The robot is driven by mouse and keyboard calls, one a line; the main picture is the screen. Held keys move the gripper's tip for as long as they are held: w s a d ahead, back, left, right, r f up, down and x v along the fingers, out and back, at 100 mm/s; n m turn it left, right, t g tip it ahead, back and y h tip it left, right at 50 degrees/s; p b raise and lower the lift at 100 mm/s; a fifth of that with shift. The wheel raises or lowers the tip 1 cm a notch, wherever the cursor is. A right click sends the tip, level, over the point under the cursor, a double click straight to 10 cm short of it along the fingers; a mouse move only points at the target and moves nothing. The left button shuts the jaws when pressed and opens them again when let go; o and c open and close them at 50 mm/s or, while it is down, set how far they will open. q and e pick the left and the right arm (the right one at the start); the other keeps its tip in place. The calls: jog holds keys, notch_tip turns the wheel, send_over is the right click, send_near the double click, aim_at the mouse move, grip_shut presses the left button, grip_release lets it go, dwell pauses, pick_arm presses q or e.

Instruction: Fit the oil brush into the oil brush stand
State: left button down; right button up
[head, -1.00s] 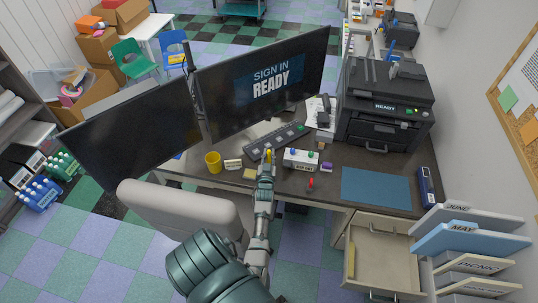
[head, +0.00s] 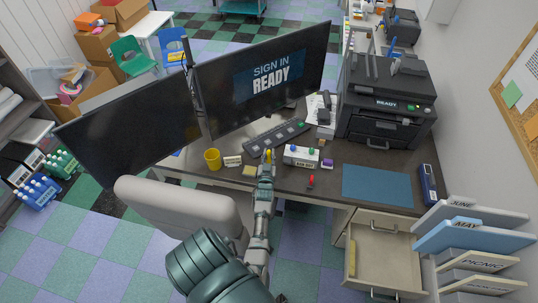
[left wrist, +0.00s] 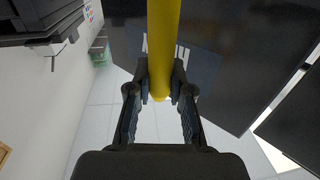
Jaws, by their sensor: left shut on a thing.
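My left gripper (head: 267,164) is shut on a slim yellow piece, which looks like the oil brush (head: 269,154). In the left wrist view the yellow shaft (left wrist: 164,45) runs between the fingertips (left wrist: 160,92); its far end is out of frame. A white block with blue and green knobs on top (head: 301,156), which seems to be the oil brush stand, sits on the desk just right of the gripper. The yellow piece is beside the block, not in it. Any free hole in the block is too small to make out. My right gripper does not show.
A red-topped piece (head: 311,181), a purple block (head: 327,164) and a yellow mug (head: 212,159) stand near on the desk. The keyboard (head: 275,137) and monitors (head: 262,80) are behind. The blue mat (head: 376,185) is clear. A drawer (head: 382,255) stands open.

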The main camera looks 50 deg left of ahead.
pick_arm(q)
jog(key=shift+f+b, duration=0.9)
jog(key=shift+f, duration=0.25)
jog(key=c, duration=1)
grip_release()
jog(key=shift+s+d+f, duration=0.1)
jog(key=shift+s+d, duration=0.15)
jog(key=v, duration=1.1)
jog(key=shift+s+d, duration=0.1)
jog(key=shift+d, duration=0.05)
